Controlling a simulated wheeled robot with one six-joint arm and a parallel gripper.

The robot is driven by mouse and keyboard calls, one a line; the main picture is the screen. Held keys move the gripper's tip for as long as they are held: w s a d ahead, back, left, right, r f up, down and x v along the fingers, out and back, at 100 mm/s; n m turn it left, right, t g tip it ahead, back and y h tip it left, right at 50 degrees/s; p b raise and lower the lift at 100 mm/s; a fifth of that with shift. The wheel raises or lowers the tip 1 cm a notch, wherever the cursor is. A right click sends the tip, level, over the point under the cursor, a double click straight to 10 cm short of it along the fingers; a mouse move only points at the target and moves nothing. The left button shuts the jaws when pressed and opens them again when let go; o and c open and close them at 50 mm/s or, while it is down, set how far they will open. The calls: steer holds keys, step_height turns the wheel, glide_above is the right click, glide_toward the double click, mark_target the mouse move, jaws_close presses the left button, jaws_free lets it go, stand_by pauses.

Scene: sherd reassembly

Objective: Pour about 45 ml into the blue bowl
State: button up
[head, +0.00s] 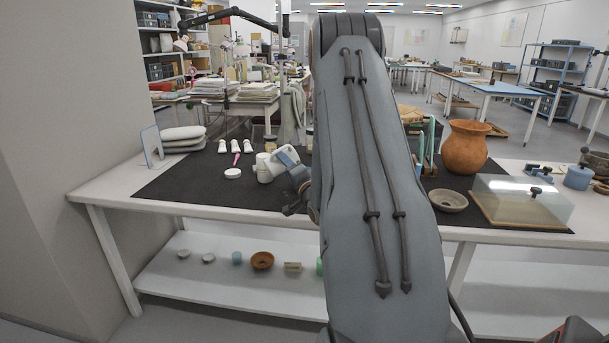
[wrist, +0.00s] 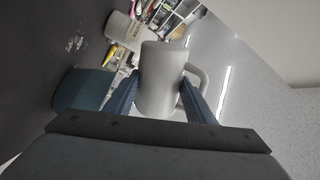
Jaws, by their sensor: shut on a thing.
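My gripper (wrist: 160,92) is shut on a pale grey jug (wrist: 155,75), with one dark blue finger on each side of its body. The jug's handle is on the right in the wrist view. Against the room, the jug looks strongly tilted. A dark blue vessel (wrist: 84,90), which looks like the blue bowl, stands on the mat left of the jug and apart from it in that view. Its inside is hidden. No liquid stream shows. In the head view my gripper (head: 294,175) is over the mat, partly hidden by my arm, and I cannot make out the blue bowl.
A white lid-like disc (head: 232,173) and a pink-handled tool (head: 237,158) lie on the dark mat (head: 190,185). A terracotta vase (head: 465,147), a shallow bowl (head: 448,200) and a clear case (head: 520,202) stand at the right. The mat's front left is clear.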

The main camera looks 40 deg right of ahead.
stand_by(0.7)
steer(key=shift+r+n, duration=0.25)
steer(key=shift+n, duration=0.15)
steer(key=shift+f+n, duration=0.4)
steer(key=shift+n, duration=0.4)
steer(key=n, duration=0.2)
steer(key=shift+r+n+y, duration=0.3)
steer(key=shift+y, duration=0.1)
steer(key=shift+w+a+f+n, duration=0.1)
steer(key=shift+f+n, duration=0.15)
steer(key=shift+n, duration=0.65)
